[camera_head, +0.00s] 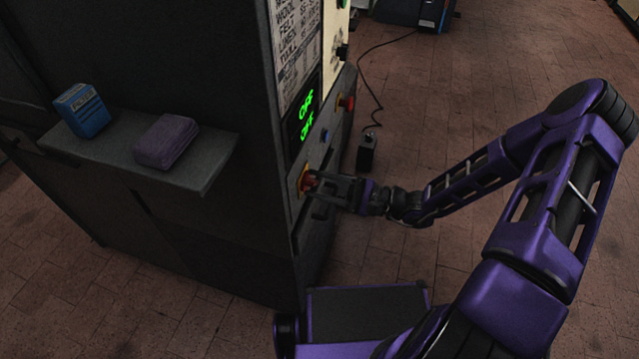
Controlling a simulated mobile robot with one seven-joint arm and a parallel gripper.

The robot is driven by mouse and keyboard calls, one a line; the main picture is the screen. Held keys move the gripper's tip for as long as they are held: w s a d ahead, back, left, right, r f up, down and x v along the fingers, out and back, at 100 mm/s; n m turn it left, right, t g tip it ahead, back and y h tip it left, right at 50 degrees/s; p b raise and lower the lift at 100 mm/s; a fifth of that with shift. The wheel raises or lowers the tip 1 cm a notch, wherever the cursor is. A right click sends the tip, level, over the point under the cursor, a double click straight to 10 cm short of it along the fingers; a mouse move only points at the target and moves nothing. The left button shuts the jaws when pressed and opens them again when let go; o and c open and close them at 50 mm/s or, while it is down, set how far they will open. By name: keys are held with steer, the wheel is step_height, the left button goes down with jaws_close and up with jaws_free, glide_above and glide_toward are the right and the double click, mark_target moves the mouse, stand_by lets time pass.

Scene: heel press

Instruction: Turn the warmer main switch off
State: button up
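A dark machine cabinet (215,215) has a control panel on its right face. A red knob on a yellow plate (304,181) sits low on that panel and is partly covered by my gripper. A second red knob on yellow (346,102) sits farther back on the panel. I cannot read which one is the warmer main switch. A display (305,115) shows two lines of green text that look like "OFF". My gripper (316,190) has its dark fingertips right at the nearer red knob. I cannot tell whether they touch it or how far apart they are.
A shelf (212,172) on the cabinet's front holds a blue box (82,110) and a purple block (166,141). A blue button (325,134) is on the panel. A small black box (367,153) with a cable stands on the brick floor. Floor to the right is mostly clear.

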stand_by(0.3)
steer(key=v, duration=1.7)
steer(key=shift+d+p, duration=0.2)
steer(key=shift+p, duration=0.1)
steer(key=shift+s, duration=0.1)
